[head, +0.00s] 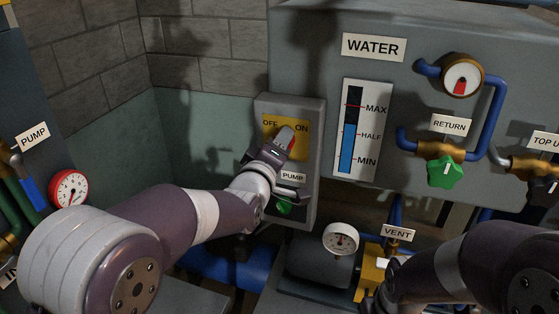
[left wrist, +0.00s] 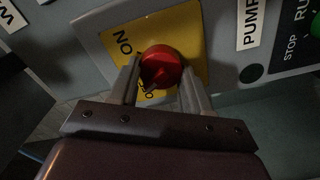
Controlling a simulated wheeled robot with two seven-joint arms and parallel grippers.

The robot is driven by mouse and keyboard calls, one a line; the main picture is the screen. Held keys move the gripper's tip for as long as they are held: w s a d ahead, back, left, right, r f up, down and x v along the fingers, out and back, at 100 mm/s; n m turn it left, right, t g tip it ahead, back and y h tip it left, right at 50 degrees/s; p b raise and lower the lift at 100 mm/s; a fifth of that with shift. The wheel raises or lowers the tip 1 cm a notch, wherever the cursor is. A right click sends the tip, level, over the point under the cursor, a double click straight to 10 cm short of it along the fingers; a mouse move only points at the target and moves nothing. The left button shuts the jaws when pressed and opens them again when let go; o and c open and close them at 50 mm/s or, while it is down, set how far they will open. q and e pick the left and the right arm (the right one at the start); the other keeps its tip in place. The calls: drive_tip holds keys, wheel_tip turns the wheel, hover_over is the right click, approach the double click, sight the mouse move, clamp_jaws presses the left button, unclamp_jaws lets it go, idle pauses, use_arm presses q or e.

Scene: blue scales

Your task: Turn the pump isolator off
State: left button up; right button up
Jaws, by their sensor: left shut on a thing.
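The pump isolator is a grey box (head: 307,195) on the wall with a yellow plate (head: 270,123) marked OFF at left and ON at right. Its red knob (head: 290,142) is partly hidden by my left gripper (head: 284,145) in the head view. In the left wrist view, the red knob (left wrist: 163,66) sits between the two fingers of my left gripper (left wrist: 160,80), on the yellow plate (left wrist: 188,35). The left gripper is shut on the knob. Which mark the knob points at is not clear. My right arm comes in at lower right; its gripper's jaws cannot be made out.
A PUMP label (head: 293,176) and a green button (head: 284,208) are just below the knob. The grey WATER panel (head: 400,85) with gauge, blue pipes and green RETURN valve (head: 444,172) stands close on the right. A small dial (head: 341,239) is below.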

use_arm(q)
drive_tip(key=shift+f+n+b, duration=0.15)
drive_tip(key=shift+n+b, duration=1.55)
drive_tip(key=shift+b, duration=0.2)
drive_tip(key=o, duration=1.1)
drive_tip(key=shift+a, duration=0.1)
drive_tip(key=shift+c, duration=0.2)
drive_tip(key=shift+s, duration=0.1)
drive_tip(key=b+v, duration=0.3)
drive_tip(key=v, duration=0.9)
drive_tip(key=shift+s, duration=0.3)
drive_tip(key=shift+a, duration=0.1)
